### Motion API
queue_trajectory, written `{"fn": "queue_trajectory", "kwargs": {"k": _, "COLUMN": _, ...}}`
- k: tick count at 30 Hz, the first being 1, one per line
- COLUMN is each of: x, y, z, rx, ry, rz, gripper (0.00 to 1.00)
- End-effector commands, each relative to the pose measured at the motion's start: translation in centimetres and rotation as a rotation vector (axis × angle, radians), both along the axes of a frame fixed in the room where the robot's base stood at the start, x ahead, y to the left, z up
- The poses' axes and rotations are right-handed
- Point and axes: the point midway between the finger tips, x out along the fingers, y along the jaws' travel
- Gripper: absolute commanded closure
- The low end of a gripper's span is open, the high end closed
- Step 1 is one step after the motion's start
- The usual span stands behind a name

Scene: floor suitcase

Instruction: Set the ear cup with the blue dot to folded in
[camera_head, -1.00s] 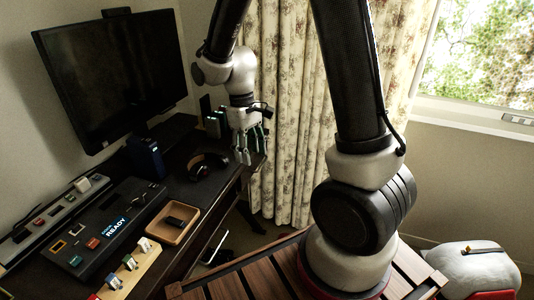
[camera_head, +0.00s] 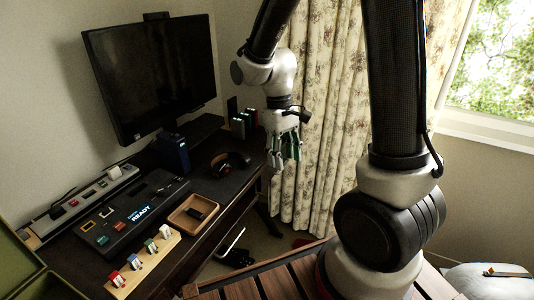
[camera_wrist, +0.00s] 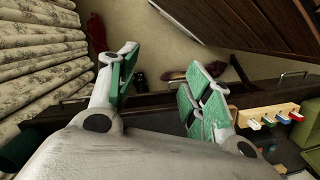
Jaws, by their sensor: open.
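The black headphones (camera_head: 230,163) lie on the dark desk near its right end in the head view, with a brownish tint on an ear cup. The blue dot and the fold of each cup are too small to make out. My gripper (camera_head: 286,152) is to the right of the headphones, above and just beyond the desk's edge, in front of the curtain. It touches nothing. In the wrist view my gripper (camera_wrist: 160,85) is open, its green-padded fingers wide apart and empty. I cannot make out the headphones in the wrist view.
On the desk (camera_head: 75,240) are a monitor (camera_head: 150,75), a dark blue box (camera_head: 173,154), a wooden tray (camera_head: 184,217), a READY console (camera_head: 130,213) and a peg rack (camera_head: 140,268). A slatted wooden surface (camera_head: 262,288) is below. A patterned curtain (camera_head: 335,130) hangs behind my gripper.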

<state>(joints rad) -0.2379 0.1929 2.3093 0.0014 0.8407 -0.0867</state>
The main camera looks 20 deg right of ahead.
Motion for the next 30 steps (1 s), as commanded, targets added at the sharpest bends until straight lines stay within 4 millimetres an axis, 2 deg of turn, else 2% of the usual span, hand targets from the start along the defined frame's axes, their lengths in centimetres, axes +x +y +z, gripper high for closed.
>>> {"fn": "queue_trajectory", "kwargs": {"k": 2, "x": 2.2, "y": 0.3, "z": -2.1, "rx": -0.007, "ry": 0.03, "rz": -0.005, "gripper": 0.5}}
{"fn": "queue_trajectory", "kwargs": {"k": 5, "x": 7.1, "y": 1.1, "z": -4.9, "rx": -0.003, "ry": 0.028, "rz": 0.004, "gripper": 0.5}}
{"fn": "queue_trajectory", "kwargs": {"k": 10, "x": 16.6, "y": 2.8, "z": -9.2, "rx": 0.027, "ry": -0.047, "rz": 0.065, "gripper": 0.5}}
{"fn": "queue_trajectory", "kwargs": {"k": 12, "x": 20.4, "y": 3.5, "z": -9.7, "rx": 0.042, "ry": -0.101, "rz": 0.102, "gripper": 0.5}}
{"fn": "queue_trajectory", "kwargs": {"k": 15, "x": 23.8, "y": 4.3, "z": -8.4, "rx": 0.059, "ry": -0.178, "rz": 0.147, "gripper": 0.5}}
{"fn": "queue_trajectory", "kwargs": {"k": 17, "x": 24.3, "y": 4.4, "z": -8.5, "rx": 0.063, "ry": -0.193, "rz": 0.172, "gripper": 0.5}}
{"fn": "queue_trajectory", "kwargs": {"k": 20, "x": 24.1, "y": 4.4, "z": -9.7, "rx": 0.064, "ry": -0.189, "rz": 0.185, "gripper": 0.5}}
{"fn": "queue_trajectory", "kwargs": {"k": 30, "x": 24.1, "y": 4.4, "z": -15.0, "rx": 0.064, "ry": -0.189, "rz": 0.183, "gripper": 0.5}}
